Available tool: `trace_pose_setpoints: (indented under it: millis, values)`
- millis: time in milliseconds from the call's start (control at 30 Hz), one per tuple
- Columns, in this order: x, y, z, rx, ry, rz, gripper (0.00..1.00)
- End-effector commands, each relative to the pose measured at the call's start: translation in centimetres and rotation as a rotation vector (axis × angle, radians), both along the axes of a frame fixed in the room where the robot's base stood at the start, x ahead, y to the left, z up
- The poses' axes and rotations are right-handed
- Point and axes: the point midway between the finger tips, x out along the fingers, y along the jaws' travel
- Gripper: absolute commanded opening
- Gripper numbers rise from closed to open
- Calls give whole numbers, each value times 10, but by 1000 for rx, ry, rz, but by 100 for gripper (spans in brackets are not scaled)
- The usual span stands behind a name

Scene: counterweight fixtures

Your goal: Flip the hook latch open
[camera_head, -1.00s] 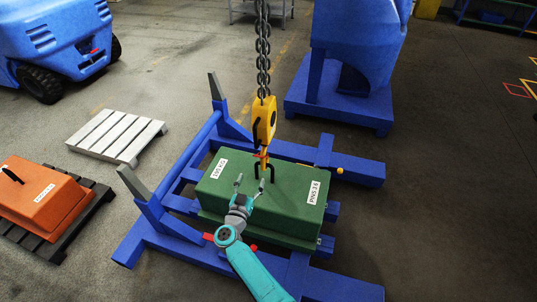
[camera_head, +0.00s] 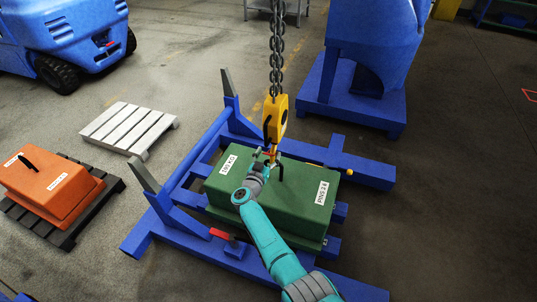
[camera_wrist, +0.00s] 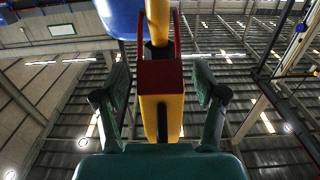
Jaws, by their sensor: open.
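The yellow crane hook (camera_head: 276,116) hangs from a chain above the green counterweight (camera_head: 302,200) and reaches down to the dark handle on its top. The red latch (camera_wrist: 160,74) is on the hook in the wrist view, between my two fingers. My gripper (camera_head: 266,154) is open at the lower part of the hook. In the wrist view my gripper (camera_wrist: 164,92) has one finger on each side of the red latch and yellow hook, with gaps showing. In the head view the latch is small and partly hidden by the fingers.
The counterweight sits on a blue frame (camera_head: 180,222) with upright posts and a red handle (camera_head: 221,234). An orange counterweight (camera_head: 50,185) on a dark pallet and a bare grey pallet (camera_head: 125,127) stand left. The chain (camera_head: 277,45) hangs above the hook.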

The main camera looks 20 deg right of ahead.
Motion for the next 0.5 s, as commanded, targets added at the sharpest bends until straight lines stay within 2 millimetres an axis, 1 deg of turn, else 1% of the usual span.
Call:
trace_pose_setpoints:
  millis: [100, 367, 400, 433, 467, 500]
  values:
    - [4, -3, 0, -1, 1, 0, 71]
    - [4, -3, 0, 0, 0, 1, 71]
    - [4, -3, 0, 0, 0, 1, 66]
    - [4, -3, 0, 0, 0, 1, 58]
    - [4, -3, 0, 0, 0, 1, 51]
    - [4, -3, 0, 0, 0, 1, 41]
